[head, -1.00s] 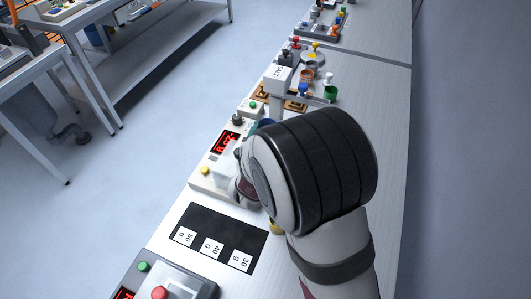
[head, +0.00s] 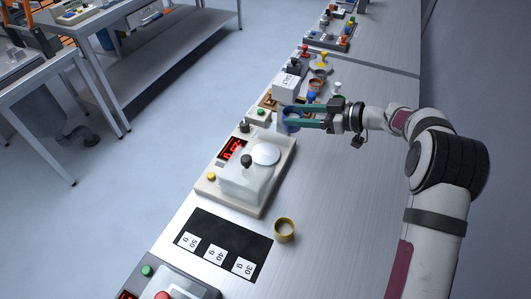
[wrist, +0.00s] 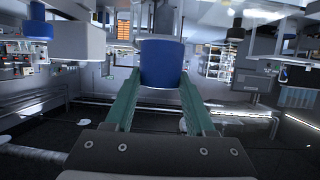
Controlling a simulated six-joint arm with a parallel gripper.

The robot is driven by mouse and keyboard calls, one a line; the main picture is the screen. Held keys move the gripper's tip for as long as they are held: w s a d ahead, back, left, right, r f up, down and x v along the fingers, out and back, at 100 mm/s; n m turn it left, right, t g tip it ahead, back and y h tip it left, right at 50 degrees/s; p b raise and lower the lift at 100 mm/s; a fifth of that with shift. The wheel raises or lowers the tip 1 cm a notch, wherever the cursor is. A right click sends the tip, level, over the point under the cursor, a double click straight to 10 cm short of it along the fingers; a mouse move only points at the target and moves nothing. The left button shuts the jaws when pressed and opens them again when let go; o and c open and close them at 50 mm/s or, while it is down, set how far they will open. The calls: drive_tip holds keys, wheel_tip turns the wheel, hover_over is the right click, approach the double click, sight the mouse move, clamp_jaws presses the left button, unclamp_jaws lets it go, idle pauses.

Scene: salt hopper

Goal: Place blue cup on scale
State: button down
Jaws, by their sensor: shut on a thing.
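The blue cup (head: 291,122) is between the green fingers of my gripper (head: 303,118), which is shut on it. The cup is close by the white salt hopper (head: 287,88), just below it in the head view; whether it is directly under the outlet I cannot tell. In the wrist view the blue cup (wrist: 162,66) appears between the fingertips (wrist: 160,85). The scale (head: 262,188) has a red lit display (head: 232,149), a round white pan (head: 265,153) and a clear cover with a black knob (head: 247,161). The pan looks empty.
A yellow cup (head: 284,230) stands on the bench right of a black mat (head: 207,226) with 50 g, 40 g and 30 g labels. A box with a green button (head: 257,115) is near the hopper. Cups and knobs stand behind my gripper. The bench right of the scale is clear.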

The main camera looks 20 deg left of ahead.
drive_tip(key=d+f, duration=0.2)
drive_tip(key=d, duration=0.2)
hover_over(270, 144)
drive_tip(key=s+d, duration=0.2)
drive_tip(key=s, duration=0.2)
drive_tip(key=shift+n+g, duration=0.3)
drive_tip(key=shift+g, duration=0.1)
wheel_tip(270, 144, down, 8)
drive_tip(key=shift+r, duration=0.25)
wheel_tip(270, 144, down, 3)
drive_tip(key=shift+a+f, duration=0.15)
drive_tip(key=shift+f, duration=0.35)
drive_tip(key=shift+f, duration=0.15)
drive_tip(key=shift+c, duration=1.2)
unclamp_jaws()
